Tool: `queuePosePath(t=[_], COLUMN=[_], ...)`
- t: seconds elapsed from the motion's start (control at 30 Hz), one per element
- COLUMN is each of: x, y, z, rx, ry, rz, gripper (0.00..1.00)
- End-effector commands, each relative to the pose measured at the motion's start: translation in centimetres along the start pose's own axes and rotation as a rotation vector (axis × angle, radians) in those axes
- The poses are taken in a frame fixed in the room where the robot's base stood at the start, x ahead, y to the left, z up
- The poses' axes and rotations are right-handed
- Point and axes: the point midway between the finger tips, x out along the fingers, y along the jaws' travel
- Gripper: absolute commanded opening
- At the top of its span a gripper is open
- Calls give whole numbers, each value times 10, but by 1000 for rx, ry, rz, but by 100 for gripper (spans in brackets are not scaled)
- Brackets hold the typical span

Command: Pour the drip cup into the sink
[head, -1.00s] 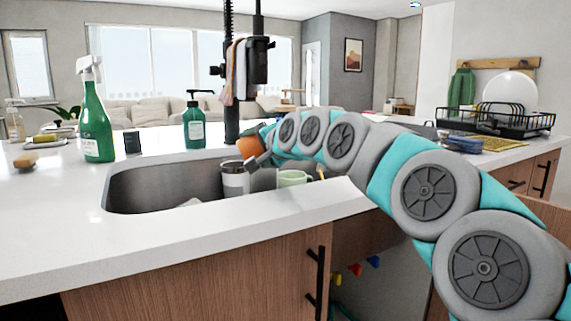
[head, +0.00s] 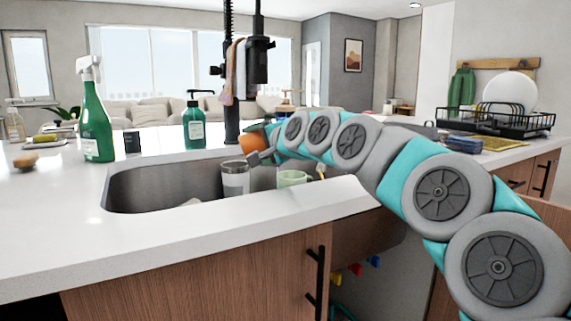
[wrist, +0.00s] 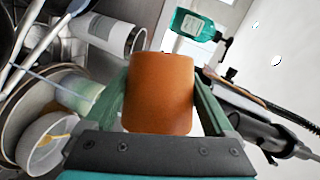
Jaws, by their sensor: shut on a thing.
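My gripper (wrist: 160,105) is shut on an orange-brown cup, the drip cup (wrist: 160,90), which sits between its two green fingers in the wrist view. In the head view the drip cup (head: 250,142) shows as a small orange patch at the end of my arm, above the far part of the sink. The sink (head: 150,187) is a steel basin set in the white counter. Inside the drip cup is not visible, and I cannot tell its exact tilt.
A white and steel tumbler (head: 235,180) and a pale green mug (head: 291,178) stand in the sink. A green spray bottle (head: 96,125) and a teal pump bottle (head: 194,127) stand on the counter. A black faucet (head: 231,100) rises behind the sink. A dish rack (head: 505,120) is at right.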

Motion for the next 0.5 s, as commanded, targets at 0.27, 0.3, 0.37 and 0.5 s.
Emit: queuePosePath(t=[0.27,0.3,0.37,0.5], x=[-2,-2,-2,-3], y=[-1,-1,-1,-1], z=[-3,-4,-4,-6], rx=[31,35,41,57], ry=[-5,-6,-6,-8], rz=[-13,-15,-18,-24], gripper=[34,34,34,34])
